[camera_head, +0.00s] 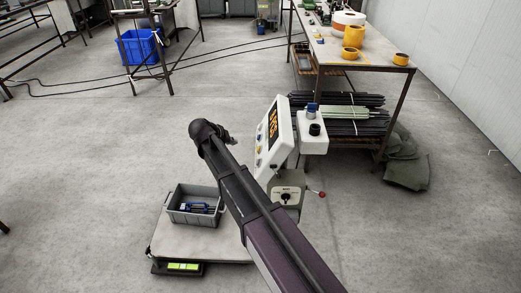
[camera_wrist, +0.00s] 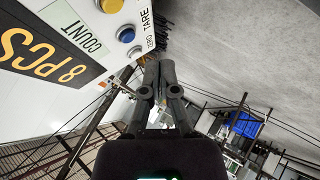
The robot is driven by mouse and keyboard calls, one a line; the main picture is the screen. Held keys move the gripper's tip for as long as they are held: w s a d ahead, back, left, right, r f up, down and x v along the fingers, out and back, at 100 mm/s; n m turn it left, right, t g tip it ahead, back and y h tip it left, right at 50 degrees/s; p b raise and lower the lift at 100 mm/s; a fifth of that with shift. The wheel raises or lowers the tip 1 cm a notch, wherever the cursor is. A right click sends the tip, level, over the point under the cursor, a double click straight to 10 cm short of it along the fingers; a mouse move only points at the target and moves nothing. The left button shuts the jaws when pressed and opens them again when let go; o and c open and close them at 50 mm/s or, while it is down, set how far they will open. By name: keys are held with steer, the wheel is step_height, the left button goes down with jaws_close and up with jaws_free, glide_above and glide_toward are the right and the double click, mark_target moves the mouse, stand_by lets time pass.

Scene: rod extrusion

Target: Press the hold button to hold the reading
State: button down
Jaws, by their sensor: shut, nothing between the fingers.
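The indicator panel (camera_head: 274,132) of the scale faces left in the head view, with lit orange digits and a column of small buttons. In the wrist view its display (camera_wrist: 38,50) reads "8 PCS", beside a "COUNT" label (camera_wrist: 80,30) and the words "TARE" and "ZERO". I cannot read a "HOLD" label. My gripper (camera_wrist: 159,65) is shut and empty, beside the panel; contact with a button is not visible. It is dark and small in the head view (camera_head: 228,138).
A grey tote (camera_head: 195,218) with blue items sits on the scale platform (camera_head: 200,246). A bench (camera_head: 340,62) with tape rolls and dark rods beneath stands behind right. A blue crate (camera_head: 138,48) is at the back left. Open floor lies left.

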mark_target(259, 149)
steer(key=shift+w+a+r+t, duration=0.15)
steer(key=shift+w+a+t, duration=0.15)
steer(key=shift+w+a, duration=0.5)
steer(key=shift+d, duration=0.1)
steer(key=d+f+b, duration=0.3)
steer(key=d+b, duration=0.1)
steer(key=d, duration=0.3)
steer(key=shift+s+d+f, duration=0.25)
steer(key=shift+d+f, duration=0.1)
steer(key=shift+f, duration=0.05)
steer(key=shift+d+f+b, duration=0.2)
steer(key=shift+d, duration=0.25)
steer(key=shift+d+f+b, duration=0.2)
steer(key=shift+d, duration=0.25)
stand_by(2.5)
steer(key=shift+a, duration=0.15)
steer(key=shift+a+r+p, duration=0.4)
steer(key=shift+a+p, duration=0.05)
steer(key=shift+a, duration=0.3)
steer(key=shift+a, duration=0.1)
stand_by(0.3)
